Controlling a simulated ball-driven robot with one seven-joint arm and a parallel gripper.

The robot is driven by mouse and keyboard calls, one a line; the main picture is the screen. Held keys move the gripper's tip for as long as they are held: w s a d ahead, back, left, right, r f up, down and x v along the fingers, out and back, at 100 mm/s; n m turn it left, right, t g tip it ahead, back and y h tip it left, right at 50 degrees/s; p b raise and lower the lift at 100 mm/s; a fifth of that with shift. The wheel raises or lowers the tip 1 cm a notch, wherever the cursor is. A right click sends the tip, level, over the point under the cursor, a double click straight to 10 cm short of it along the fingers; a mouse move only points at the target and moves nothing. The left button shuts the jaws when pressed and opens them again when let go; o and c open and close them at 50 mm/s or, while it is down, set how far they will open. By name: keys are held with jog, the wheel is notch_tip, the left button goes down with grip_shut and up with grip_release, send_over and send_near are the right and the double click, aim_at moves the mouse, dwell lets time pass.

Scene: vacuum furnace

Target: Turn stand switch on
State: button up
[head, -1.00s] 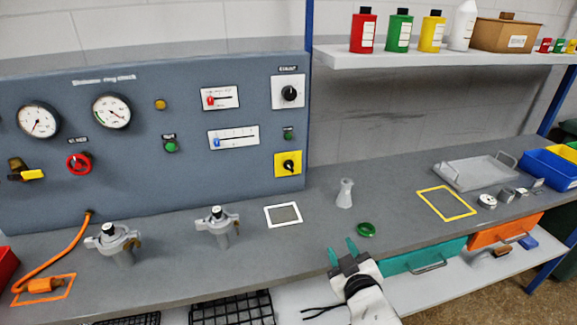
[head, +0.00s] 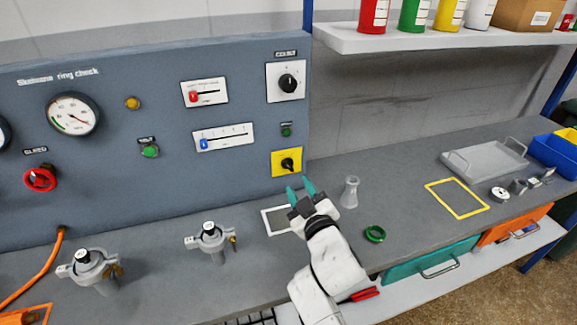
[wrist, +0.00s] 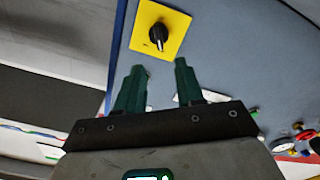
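A black rotary switch (head: 288,163) on a yellow plate sits at the lower right of the grey-blue panel (head: 150,190). It also shows in the wrist view (wrist: 158,36), above the fingertips. I cannot read any label on it; whether it is the stand switch is not shown. My gripper (head: 300,187) has green fingers and is just below the yellow plate in the head view. In the wrist view the fingers (wrist: 159,68) are spread with nothing between them, pointing toward the knob and apart from it.
Another black knob (head: 289,82) on a white plate is higher up, with a small green light (head: 286,131) between. Two sliders (head: 204,92) are to the left. A clear flask (head: 349,192) and green ring (head: 375,234) stand right of my arm. A shelf (head: 420,40) overhangs at right.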

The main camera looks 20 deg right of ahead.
aim_at(288, 165)
jog(key=w, duration=0.8)
jog(key=shift+w, duration=0.15)
grip_shut()
